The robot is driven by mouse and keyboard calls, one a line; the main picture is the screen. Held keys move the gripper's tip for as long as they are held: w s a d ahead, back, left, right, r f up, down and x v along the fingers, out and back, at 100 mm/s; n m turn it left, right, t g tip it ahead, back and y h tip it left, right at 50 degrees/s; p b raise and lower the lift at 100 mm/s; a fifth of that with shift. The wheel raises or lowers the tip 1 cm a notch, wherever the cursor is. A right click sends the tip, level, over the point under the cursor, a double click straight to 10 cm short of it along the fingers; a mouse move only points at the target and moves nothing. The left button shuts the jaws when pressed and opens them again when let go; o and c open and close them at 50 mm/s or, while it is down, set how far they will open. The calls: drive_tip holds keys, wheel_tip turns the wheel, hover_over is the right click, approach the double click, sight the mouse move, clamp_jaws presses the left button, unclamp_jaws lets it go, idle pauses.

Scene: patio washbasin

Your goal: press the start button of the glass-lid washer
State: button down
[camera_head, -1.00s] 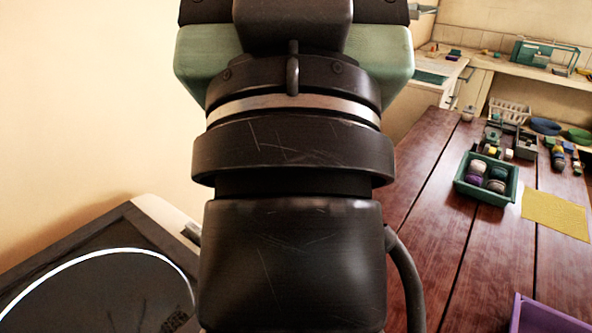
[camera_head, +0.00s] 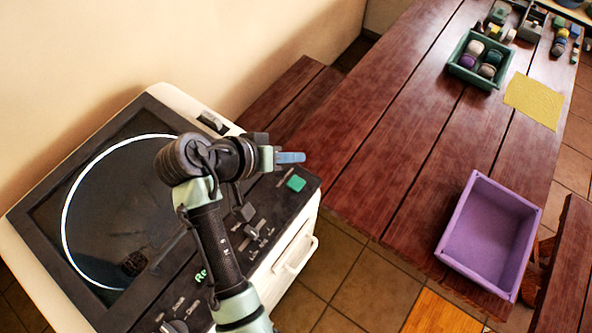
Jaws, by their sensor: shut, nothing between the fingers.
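The washer (camera_head: 183,98) stands at the left, with a dark round glass lid (camera_head: 110,215) on its top. A dark control panel with knobs and sliders runs along its right side. My arm hides part of the lid and panel.
A wooden table (camera_head: 400,150) stands to the right, with a purple bin (camera_head: 490,235) near its front edge and a green tray (camera_head: 457,70) of round items farther back. A wooden bench (camera_head: 290,95) lies behind the washer, by the wall. Tiled floor shows in front.

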drive_tip(key=shift+f, duration=0.2)
drive_tip(key=b, duration=0.7)
hover_over(292, 186)
wheel_tip(292, 186, down, 7)
drive_tip(key=shift+r, duration=0.15)
drive_tip(key=shift+f+b, duration=0.45)
drive_tip(key=shift+f, duration=0.45)
drive_tip(key=shift+f, duration=0.1)
idle(0.9)
drive_tip(key=shift+f, duration=0.3)
